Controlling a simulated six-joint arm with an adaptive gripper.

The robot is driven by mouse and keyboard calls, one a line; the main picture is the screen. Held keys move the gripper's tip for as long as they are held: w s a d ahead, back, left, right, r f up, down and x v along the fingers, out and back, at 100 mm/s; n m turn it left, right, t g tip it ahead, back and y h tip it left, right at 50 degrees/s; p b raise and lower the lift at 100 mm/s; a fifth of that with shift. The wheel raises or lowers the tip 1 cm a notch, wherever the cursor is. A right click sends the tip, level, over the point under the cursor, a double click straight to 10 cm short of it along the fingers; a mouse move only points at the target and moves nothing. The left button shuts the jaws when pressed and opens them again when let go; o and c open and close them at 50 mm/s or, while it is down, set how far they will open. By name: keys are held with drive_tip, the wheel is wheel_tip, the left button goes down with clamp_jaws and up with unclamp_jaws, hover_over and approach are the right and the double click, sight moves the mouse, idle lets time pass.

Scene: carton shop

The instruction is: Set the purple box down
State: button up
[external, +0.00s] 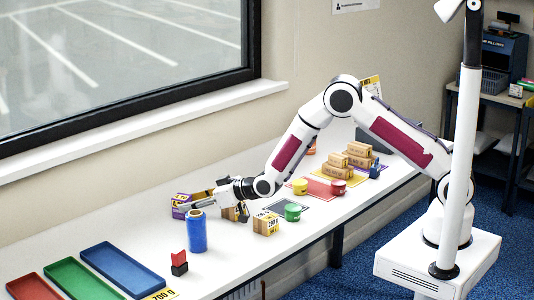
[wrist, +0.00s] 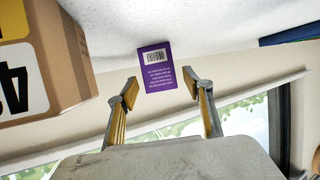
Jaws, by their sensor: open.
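The purple box (external: 180,212) sits on the white table near the window wall, with yellow and white on its top. In the wrist view its purple face with a barcode and small white print (wrist: 158,66) shows just beyond my fingertips, and it appears to rest on the table surface. My gripper (wrist: 160,84) is open, with one finger toward each side of the box and visible gaps to both. In the external view my gripper (external: 193,202) reaches low over the table to the box and partly hides it.
A blue cylinder (external: 197,232) stands close in front of the purple box. A numbered carton (external: 265,224) stands to the right and a large carton (wrist: 45,60) is near in the wrist view. Red, green and blue trays (external: 122,271) lie at left. Cans and stacked cartons stand farther right.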

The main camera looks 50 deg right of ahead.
drive_tip(key=shift+s+d+r, duration=0.15)
drive_tip(key=shift+s+r, duration=0.05)
drive_tip(key=shift+s, duration=0.2)
wheel_tip(320, 180, up, 7)
idle(0.9)
drive_tip(key=s+d+r+m+g+h, duration=0.1)
drive_tip(key=s+d+r+g, duration=0.1)
drive_tip(key=s+d+r, duration=0.7)
drive_tip(key=s+d+r+m+g+h, duration=0.1)
drive_tip(key=s+d+r, duration=0.55)
drive_tip(key=d, duration=0.55)
drive_tip(key=s+d+g+h, duration=0.1)
drive_tip(key=s+d, duration=0.3)
drive_tip(key=s, duration=0.6)
drive_tip(key=s+d+f+m+g+h, duration=0.1)
drive_tip(key=s+d, duration=0.4)
drive_tip(key=s, duration=0.5)
drive_tip(key=s+d+m+g+h, duration=0.1)
drive_tip(key=s+d, duration=0.3)
drive_tip(key=s, duration=0.7)
drive_tip(key=shift+d+f+g, duration=0.15)
drive_tip(key=shift+f+g, duration=0.2)
drive_tip(key=shift+g, duration=0.05)
